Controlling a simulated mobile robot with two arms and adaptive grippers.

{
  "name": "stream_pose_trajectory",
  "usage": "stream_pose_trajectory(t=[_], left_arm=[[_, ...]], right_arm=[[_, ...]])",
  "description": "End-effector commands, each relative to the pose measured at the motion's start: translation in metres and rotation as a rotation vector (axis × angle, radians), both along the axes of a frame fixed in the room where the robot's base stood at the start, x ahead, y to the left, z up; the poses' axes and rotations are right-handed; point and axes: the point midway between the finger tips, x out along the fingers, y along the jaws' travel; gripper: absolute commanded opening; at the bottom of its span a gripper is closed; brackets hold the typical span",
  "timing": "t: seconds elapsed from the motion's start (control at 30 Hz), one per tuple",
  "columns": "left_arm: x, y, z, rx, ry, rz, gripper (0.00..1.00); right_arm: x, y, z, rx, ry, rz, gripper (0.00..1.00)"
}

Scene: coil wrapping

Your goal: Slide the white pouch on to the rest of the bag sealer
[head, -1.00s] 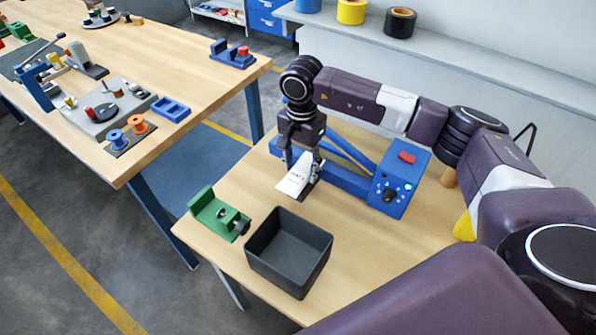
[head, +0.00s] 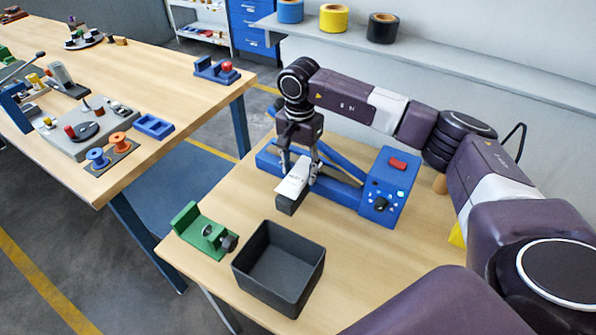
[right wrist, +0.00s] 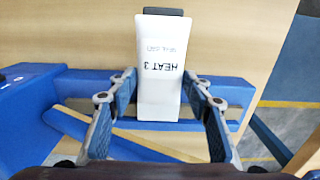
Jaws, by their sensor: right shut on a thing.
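The white pouch (head: 293,186), printed "HEAT 3" in the right wrist view (right wrist: 160,85), is held between the fingers of my right gripper (head: 299,172). Its outer end lies over the dark rest (head: 287,206) of the blue bag sealer (head: 392,182). In the right wrist view the dark edge of the rest (right wrist: 163,12) shows just past the pouch's end. Whether the pouch touches the rest or hovers slightly above it, I cannot tell. The gripper partly hides the sealer's bars. My left gripper is not in view.
A dark open bin (head: 279,267) and a green clamp-like fixture (head: 202,230) stand at the table's front left. Bare wood lies left of the sealer. Another table (head: 130,90) with fixtures and spools stands to the left, across a gap.

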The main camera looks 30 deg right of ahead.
Motion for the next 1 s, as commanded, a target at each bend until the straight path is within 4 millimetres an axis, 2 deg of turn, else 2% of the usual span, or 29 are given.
stream_pose_trajectory(t=[0.13,0.17,0.33,0.67,0.83,1.0], left_arm=[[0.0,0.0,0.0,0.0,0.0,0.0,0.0],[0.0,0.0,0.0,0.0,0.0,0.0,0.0],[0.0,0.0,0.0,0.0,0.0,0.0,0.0],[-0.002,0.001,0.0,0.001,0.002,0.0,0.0],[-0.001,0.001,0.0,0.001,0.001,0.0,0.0],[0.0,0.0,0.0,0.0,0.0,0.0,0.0]], right_arm=[[0.0,0.0,0.0,0.0,0.0,0.0,0.17],[0.0,0.0,0.0,0.0,0.0,0.0,0.48],[0.0,0.0,0.0,-0.001,-0.001,0.0,0.66],[0.0,0.0,0.003,0.0,-0.001,0.0,0.66],[0.001,0.0,0.026,-0.001,-0.005,0.001,0.66],[0.001,0.0,0.064,0.0,-0.006,0.0,0.66]])
